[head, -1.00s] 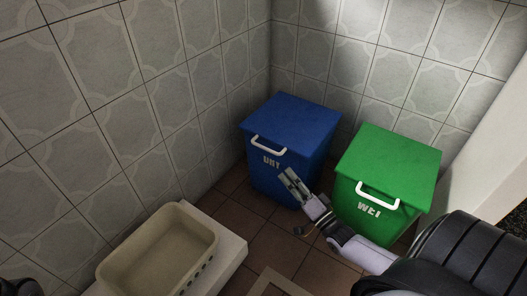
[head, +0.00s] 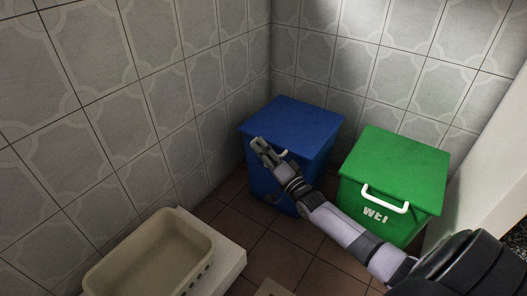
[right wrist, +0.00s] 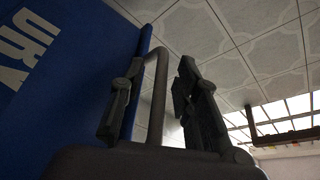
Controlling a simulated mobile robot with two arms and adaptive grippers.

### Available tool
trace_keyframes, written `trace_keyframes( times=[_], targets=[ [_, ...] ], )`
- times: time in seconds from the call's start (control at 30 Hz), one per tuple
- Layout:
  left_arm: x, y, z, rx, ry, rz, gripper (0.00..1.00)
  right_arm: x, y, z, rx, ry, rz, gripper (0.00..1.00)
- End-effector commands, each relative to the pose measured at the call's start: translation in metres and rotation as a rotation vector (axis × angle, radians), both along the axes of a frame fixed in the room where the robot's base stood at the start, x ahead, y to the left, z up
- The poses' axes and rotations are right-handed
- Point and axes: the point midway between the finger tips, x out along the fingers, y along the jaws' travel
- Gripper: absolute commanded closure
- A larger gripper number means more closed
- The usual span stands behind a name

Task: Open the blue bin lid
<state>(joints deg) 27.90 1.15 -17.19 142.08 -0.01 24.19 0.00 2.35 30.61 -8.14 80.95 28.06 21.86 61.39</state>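The blue bin (head: 265,184) stands in the corner, with its lid (head: 297,124) down. Its white handle (head: 283,154) is partly hidden behind my right gripper (head: 261,147), which is at the lid's front edge. In the right wrist view, the blue bin's front (right wrist: 65,65) with its lettering fills the left side. The handle (right wrist: 156,95) shows grey there, between the two spread fingers of my right gripper (right wrist: 157,103). The gripper is open, with a gap between its right finger and the handle. My left gripper is not in view.
A green bin (head: 398,178) with a white handle stands close to the right of the blue bin, its lid down. A beige basin (head: 160,255) sits on a pale block at the lower left. Tiled walls close in behind and left. Brown floor (head: 265,245) lies open in front.

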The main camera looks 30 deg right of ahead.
Motion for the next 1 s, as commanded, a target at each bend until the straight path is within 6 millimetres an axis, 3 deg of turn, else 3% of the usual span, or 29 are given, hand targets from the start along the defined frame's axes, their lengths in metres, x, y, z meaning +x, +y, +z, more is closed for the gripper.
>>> trace_keyframes(
  times=[0.1, 0.53, 1.0],
  targets=[
    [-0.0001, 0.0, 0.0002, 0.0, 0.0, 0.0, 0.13, -0.0002, 0.0001, 0.0, 0.0, 0.0, 0.0, 0.71],
    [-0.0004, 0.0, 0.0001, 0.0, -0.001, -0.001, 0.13, -0.0005, 0.0, -0.0001, 0.0, 0.0, 0.0, 1.0],
    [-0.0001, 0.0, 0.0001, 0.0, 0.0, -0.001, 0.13, -0.0005, -0.0001, -0.0004, 0.0, 0.001, -0.001, 1.0]
  ],
)
